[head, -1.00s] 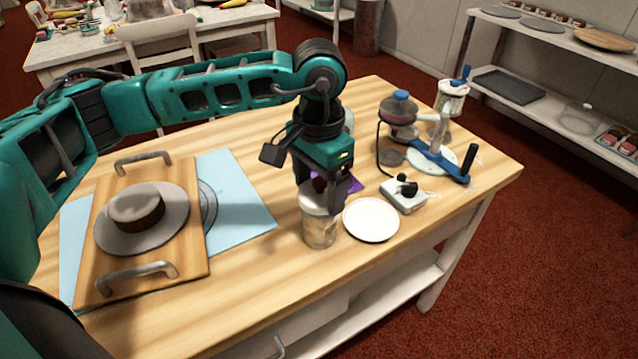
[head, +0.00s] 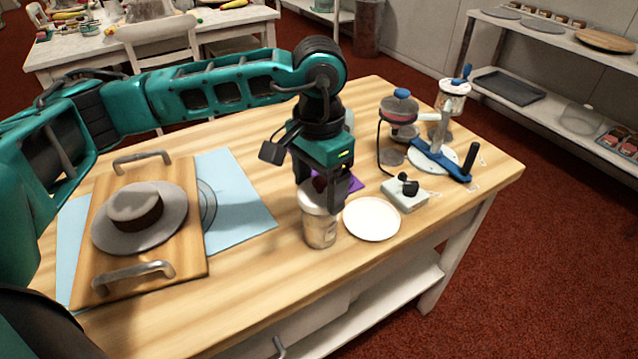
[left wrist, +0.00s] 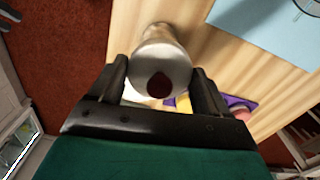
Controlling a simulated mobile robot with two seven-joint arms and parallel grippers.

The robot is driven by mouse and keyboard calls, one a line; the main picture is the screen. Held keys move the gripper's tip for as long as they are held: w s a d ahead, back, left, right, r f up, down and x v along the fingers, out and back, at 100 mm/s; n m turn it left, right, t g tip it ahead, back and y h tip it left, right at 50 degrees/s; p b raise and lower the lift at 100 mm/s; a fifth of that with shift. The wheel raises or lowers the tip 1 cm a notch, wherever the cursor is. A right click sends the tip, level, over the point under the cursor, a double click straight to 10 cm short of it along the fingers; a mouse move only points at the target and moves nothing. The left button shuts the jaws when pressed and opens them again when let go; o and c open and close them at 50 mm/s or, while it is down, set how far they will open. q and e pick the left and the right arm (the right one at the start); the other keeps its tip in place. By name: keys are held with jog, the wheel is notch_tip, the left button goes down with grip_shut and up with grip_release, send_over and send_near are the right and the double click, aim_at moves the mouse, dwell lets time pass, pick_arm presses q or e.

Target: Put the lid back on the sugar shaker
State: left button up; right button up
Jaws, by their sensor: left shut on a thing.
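The sugar shaker (head: 320,231) is a light, patterned cylinder standing upright near the table's front edge. Its pale grey lid (head: 309,201) with a dark red knob is at the shaker's top. In the left wrist view the lid (left wrist: 176,61) lies between the fingers, its knob (left wrist: 159,85) facing the camera. My left gripper (head: 325,199) points down and is shut on the lid. The lid looks in line with the shaker, but I cannot tell whether it is fully seated. The fingers hide part of the lid in the head view. My right gripper is not in view.
A white plate (head: 372,219) lies just right of the shaker. A purple cloth (head: 352,184) and a small grey device (head: 405,196) are behind. The front middle table is clear.

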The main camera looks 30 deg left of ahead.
pick_arm(q)
jog(key=shift+f+b, duration=0.45)
jog(key=shift+b, duration=0.2)
dwell(0.5)
dwell(0.5)
jog(key=shift+f+b, duration=0.35)
jog(key=shift+b, duration=0.5)
dwell(0.6)
dwell(0.3)
jog(key=o, duration=1)
jog(key=shift+c, duration=0.2)
jog(key=shift+r, duration=0.3)
jog(key=shift+r+p, duration=1.8)
jog(key=shift+r, duration=1.35)
jog(key=shift+r, duration=0.1)
